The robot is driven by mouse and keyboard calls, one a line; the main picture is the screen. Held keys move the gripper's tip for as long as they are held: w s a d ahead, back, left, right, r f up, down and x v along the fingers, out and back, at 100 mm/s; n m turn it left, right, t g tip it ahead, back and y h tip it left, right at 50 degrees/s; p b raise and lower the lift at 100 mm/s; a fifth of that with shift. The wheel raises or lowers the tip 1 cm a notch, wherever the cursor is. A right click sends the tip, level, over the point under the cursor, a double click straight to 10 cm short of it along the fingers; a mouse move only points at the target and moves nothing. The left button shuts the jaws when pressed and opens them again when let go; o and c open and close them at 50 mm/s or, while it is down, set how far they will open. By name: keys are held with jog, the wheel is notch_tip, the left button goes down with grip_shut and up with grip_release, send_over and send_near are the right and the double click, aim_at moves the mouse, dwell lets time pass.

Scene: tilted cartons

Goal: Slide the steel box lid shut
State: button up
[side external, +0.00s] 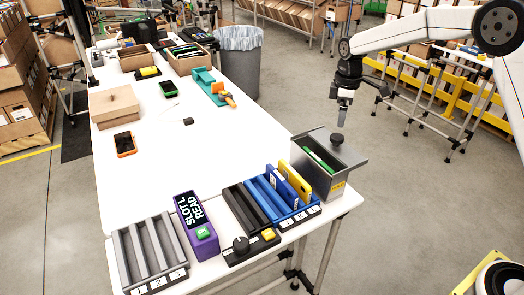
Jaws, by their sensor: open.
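The steel box (319,183) stands at the right edge of the white table, behind the blue rack. Its flat grey lid (352,158) is slid partway to the right and overhangs the box's right side. A dark round knob (337,139) stands on the lid. The left part of the box is uncovered, and a green item (319,160) shows inside. My gripper (341,122) points down just above the knob, apart from it as far as I can see. It is open, and nothing shows between its fingers.
Next to the box, the blue rack (268,193) holds blue and yellow cases. The table's middle is mostly clear.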

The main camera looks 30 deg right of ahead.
aim_at(337, 136)
jog(key=shift+f, duration=3.5)
jog(key=shift+c, duration=0.2)
grip_shut()
